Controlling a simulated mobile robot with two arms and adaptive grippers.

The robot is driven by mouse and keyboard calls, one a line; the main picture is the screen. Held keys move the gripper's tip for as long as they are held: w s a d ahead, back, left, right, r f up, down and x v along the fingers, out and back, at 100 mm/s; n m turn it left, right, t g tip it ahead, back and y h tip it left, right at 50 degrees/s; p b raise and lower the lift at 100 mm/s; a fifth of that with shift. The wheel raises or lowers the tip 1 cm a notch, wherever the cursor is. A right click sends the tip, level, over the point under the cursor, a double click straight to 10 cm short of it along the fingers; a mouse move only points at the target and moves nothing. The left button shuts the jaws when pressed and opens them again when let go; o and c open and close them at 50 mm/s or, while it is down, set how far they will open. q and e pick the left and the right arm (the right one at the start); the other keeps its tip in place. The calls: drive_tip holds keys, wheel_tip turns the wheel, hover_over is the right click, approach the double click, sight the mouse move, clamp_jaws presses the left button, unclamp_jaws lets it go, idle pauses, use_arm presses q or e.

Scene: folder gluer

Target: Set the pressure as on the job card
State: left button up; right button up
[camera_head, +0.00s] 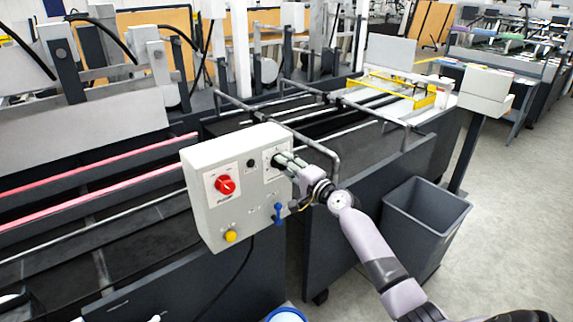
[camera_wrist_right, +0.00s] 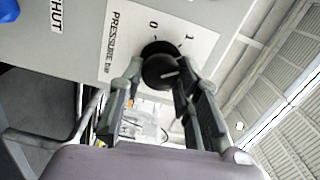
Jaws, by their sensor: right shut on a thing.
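The grey-white control box (camera_head: 205,160) stands beside the machine in the head view. My right gripper (camera_head: 284,160) reaches its upper right face from the right. In the right wrist view, my right gripper (camera_wrist_right: 160,78) is shut on a round black pressure knob (camera_wrist_right: 158,65), one finger on each side. The white pressure label (camera_wrist_right: 120,45) shows 0 and 1; any further marks are hidden or out of view. A short pale mark shows on the knob, but I cannot tell its exact setting. I cannot make out a job card. My left gripper is not in view.
The box also carries a red rotary switch (camera_head: 225,184), a small black button (camera_head: 250,163), a blue lever (camera_head: 278,212) just below my right gripper, and a yellow button (camera_head: 231,236). A grey bin (camera_head: 425,215) stands right of the machine. The floor on the right is clear.

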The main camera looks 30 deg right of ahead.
drive_tip(key=shift+f+m+p, duration=0.1)
drive_tip(key=shift+m+p, duration=1.15)
drive_tip(key=shift+m, duration=2.25)
drive_tip(key=o, duration=1.1)
drive_tip(key=s, duration=0.8)
drive_tip(key=s+d, duration=0.1)
drive_tip(key=s, duration=0.3)
